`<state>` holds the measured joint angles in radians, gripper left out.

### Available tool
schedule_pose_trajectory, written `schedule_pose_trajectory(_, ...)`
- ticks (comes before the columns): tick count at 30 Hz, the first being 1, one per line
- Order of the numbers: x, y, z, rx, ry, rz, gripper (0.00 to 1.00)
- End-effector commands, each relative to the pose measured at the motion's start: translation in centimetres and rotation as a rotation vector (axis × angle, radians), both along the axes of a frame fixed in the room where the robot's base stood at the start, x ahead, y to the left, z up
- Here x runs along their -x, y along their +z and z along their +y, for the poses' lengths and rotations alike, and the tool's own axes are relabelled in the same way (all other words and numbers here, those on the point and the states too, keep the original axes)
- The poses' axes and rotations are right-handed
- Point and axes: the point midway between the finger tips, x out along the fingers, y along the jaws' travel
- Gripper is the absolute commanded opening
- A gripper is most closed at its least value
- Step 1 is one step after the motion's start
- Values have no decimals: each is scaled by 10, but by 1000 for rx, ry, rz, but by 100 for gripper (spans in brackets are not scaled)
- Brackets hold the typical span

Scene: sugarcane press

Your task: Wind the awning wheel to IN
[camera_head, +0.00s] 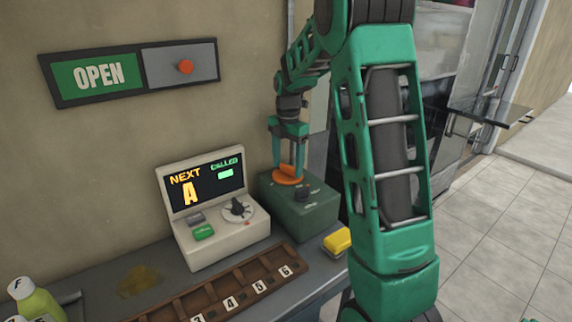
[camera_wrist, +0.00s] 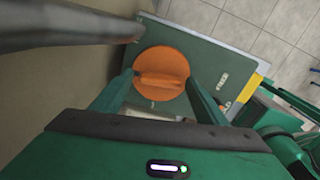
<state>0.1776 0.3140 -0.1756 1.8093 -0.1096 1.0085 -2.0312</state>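An orange round wheel (camera_wrist: 161,66) with a raised ridge across it sits on top of a dark green box (camera_wrist: 204,62). It also shows in the head view (camera_head: 287,175) on the green box (camera_head: 302,216). I cannot read an IN mark on it, so I cannot confirm it is the awning wheel. My gripper (camera_head: 287,160) points down over the wheel. Whether the fingertips touch the disc is unclear.
A cream console (camera_head: 222,235) with a lit display stands left of the green box. A wooden numbered rack (camera_head: 225,290) and a yellow block (camera_head: 337,241) lie in front. An OPEN sign (camera_head: 100,75) with an orange knob hangs on the wall close behind.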

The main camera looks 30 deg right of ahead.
Motion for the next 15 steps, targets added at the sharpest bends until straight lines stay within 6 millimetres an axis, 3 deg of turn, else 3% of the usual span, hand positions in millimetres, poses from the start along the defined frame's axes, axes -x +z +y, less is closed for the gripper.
schedule_pose_trajectory(1, 0, 0, 0, 0, 0, 0, 54)
schedule_pose_trajectory(4, 0, 0, 0, 0, 0, 0, 30)
schedule_pose_trajectory(15, -1, 1, 0, 0, -37, -3, 29)
